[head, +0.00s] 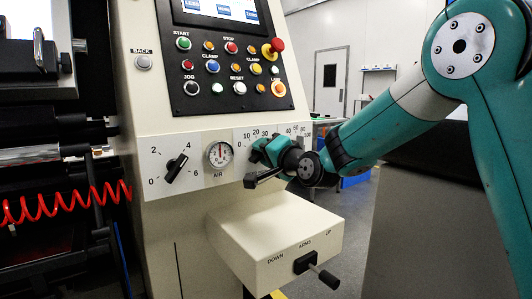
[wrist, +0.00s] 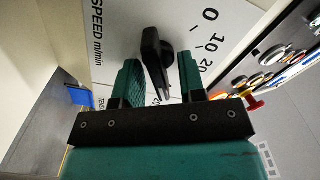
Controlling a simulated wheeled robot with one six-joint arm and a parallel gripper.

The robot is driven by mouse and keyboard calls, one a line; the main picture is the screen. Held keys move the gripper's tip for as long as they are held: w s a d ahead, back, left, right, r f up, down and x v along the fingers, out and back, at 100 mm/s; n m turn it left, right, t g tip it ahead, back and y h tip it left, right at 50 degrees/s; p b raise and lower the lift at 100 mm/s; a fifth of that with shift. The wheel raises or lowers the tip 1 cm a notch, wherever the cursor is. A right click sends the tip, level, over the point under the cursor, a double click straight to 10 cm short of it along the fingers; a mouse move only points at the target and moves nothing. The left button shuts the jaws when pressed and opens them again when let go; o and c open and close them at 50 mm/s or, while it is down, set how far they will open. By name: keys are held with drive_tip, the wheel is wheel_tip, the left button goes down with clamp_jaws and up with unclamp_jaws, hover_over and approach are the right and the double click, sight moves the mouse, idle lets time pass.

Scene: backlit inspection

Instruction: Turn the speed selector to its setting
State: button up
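The speed selector (wrist: 151,48) is a black bar knob on a white plate (wrist: 113,32) marked "SPEED m/min" in the wrist view. The numbers 0, 10 and 20 show; other marks are partly covered by my gripper. My gripper (wrist: 158,63) is open, with one green finger on each side of the knob. A gap shows on the right side; I cannot tell whether the left finger touches. In the head view the speed plate (head: 241,134) shows part of its scale up to 100. My gripper there hides the knob, so its pointed-at number is unclear.
Left of the speed plate are an air gauge (head: 219,154) and a black 0-to-6 selector (head: 175,168). A button panel (head: 224,88) with a red mushroom button (head: 277,45) is above. A box with a lever (head: 323,275) juts out below my gripper.

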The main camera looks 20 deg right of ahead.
drive_tip(key=b+v, duration=0.2)
drive_tip(key=v, duration=1.5)
drive_tip(key=shift+s, duration=0.2)
